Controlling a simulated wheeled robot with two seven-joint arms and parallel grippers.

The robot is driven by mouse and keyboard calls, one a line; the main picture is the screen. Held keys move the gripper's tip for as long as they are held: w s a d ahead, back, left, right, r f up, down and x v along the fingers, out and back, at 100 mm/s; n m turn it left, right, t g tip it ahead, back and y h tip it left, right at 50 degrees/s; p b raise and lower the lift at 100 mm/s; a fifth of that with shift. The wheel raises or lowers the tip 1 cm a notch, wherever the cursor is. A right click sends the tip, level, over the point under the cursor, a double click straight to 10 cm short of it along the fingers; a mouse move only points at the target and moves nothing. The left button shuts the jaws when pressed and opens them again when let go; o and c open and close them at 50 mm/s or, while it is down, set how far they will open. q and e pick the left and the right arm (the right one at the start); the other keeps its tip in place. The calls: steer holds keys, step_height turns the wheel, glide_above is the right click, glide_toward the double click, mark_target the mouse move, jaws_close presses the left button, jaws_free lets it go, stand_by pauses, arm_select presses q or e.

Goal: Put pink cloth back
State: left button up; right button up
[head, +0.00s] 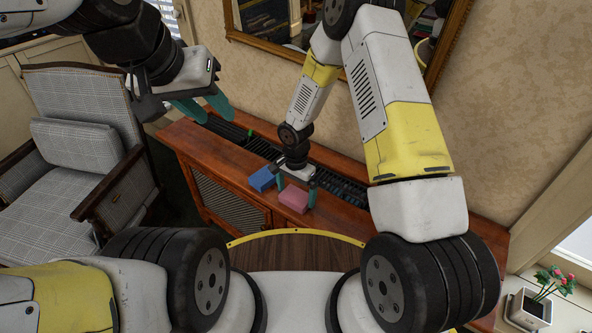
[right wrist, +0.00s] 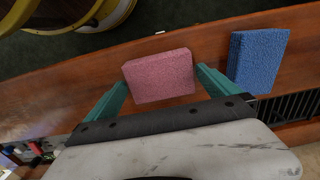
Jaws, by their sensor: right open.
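The pink cloth (head: 294,198) is a thick pink block on the wooden cabinet top, near its front edge. In the right wrist view the pink cloth (right wrist: 160,76) lies between the two teal fingers of my right gripper (right wrist: 163,88), which are apart on either side of it. In the head view my right gripper (head: 296,185) reaches down over the pink cloth. I cannot tell whether the fingers touch it. My left gripper (head: 206,108) is raised at the upper left, its teal fingers apart and empty.
A blue cloth (head: 262,179) lies just left of the pink one; it also shows in the right wrist view (right wrist: 258,60). A dark slatted grille (head: 340,184) runs along the back of the cabinet (head: 220,165). A checked armchair (head: 80,140) stands left. A potted plant (head: 530,308) is lower right.

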step_height(320, 180, up, 11)
step_height(320, 180, up, 19)
steer(key=n+t, duration=0.3)
glide_above(296, 196)
steer(key=s+d, duration=0.4)
steer(key=d, duration=0.4)
steer(key=s+d+r+n+t+y, duration=0.1)
steer(key=s+d+r+n, duration=0.1)
steer(key=s+r, duration=0.4)
steer(key=s+d+r+n+t+y, duration=0.1)
steer(key=s+d+r, duration=0.3)
steer(key=s, duration=0.5)
step_height(296, 196, up, 2)
steer(key=shift+s+d+r+n+t, duration=0.15)
steer(key=shift+s+n+t, duration=0.1)
steer(key=shift+n+t, duration=0.5)
